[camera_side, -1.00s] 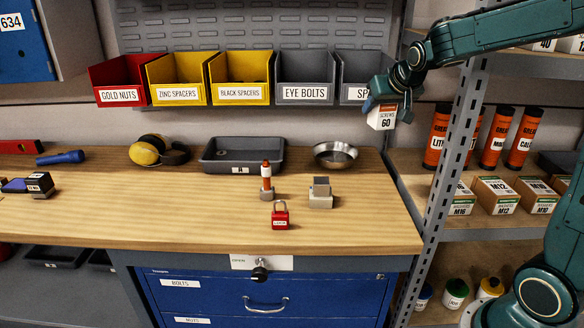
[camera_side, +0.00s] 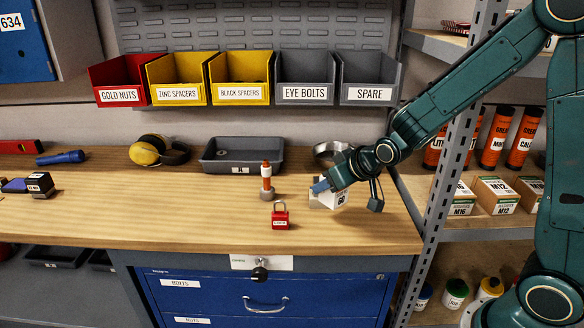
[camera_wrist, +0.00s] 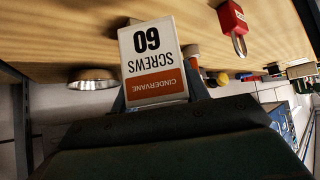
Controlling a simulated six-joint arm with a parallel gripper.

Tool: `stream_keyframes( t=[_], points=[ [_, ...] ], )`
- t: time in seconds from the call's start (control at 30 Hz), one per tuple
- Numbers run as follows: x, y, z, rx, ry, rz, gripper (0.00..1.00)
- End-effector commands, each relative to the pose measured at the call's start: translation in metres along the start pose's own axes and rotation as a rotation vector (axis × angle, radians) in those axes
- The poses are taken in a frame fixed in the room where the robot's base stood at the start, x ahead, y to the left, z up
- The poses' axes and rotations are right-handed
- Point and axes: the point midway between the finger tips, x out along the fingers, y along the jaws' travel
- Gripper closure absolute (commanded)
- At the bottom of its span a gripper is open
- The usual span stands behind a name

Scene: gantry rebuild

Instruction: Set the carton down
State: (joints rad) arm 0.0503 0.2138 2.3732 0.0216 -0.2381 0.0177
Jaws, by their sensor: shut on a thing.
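The white and orange screws carton (camera_wrist: 152,62), printed 60, is held in my gripper (camera_side: 330,190). The jaws are shut on it. In the side view the carton (camera_side: 341,198) is low over the right part of the wooden bench (camera_side: 230,222), partly hidden by my gripper. I cannot tell whether it touches the bench. In the wrist view its label is upside down.
A metal block (camera_side: 315,201) shows just left of the carton, partly covered by my gripper. A steel bowl (camera_side: 328,150) is behind. The front right bench is clear.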

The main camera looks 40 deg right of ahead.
Motion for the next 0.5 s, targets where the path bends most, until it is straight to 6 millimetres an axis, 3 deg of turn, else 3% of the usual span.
stream_keyframes(
  t=[0.27,0.5],
  points=[
    [0.007,-0.028,0.029,-0.049,-0.01,-0.058,0.85],
    [0.015,-0.036,0.007,-0.056,-0.004,-0.065,0.85]
  ],
)
